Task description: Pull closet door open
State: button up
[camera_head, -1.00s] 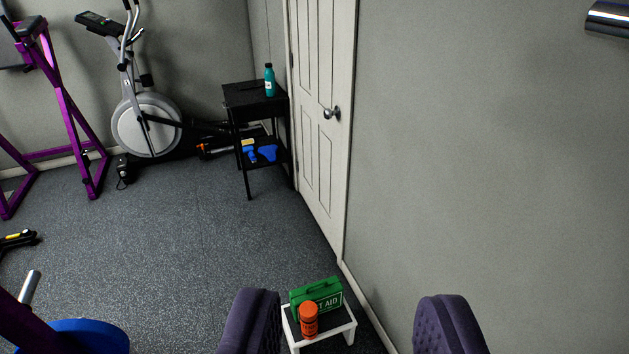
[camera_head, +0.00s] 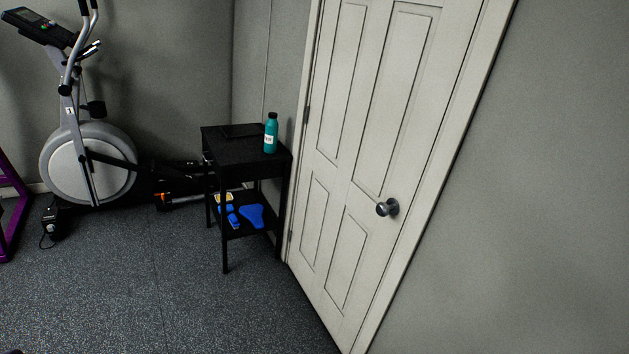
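A white panelled closet door (camera_head: 345,190) stands shut in its frame, right of the middle of the picture.
A black side table (camera_head: 240,150) with a teal bottle (camera_head: 271,134) on top stands close by the door's hinge side. Blue items (camera_head: 250,216) lie on its lower shelf. An elliptical trainer (camera_head: 88,160) stands at the left. The grey floor (camera_head: 180,300) in front is clear.

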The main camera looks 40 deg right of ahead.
aim_at(387, 73)
jog(key=i+z, duration=0.2)
jog(key=i, duration=0.4)
jog(key=i+z, duration=0.2)
jog(key=i, duration=0.4)
jog(key=i+j+z, duration=0.25)
jog(key=i, duration=0.35)
jog(key=i+z, duration=0.15)
jog(key=z, duration=0.2)
jog(key=i+z, duration=0.15)
jog(key=z, duration=0.2)
jog(key=i+j+z, duration=0.1)
jog(key=z, duration=0.3)
jog(key=i+j, duration=0.05)
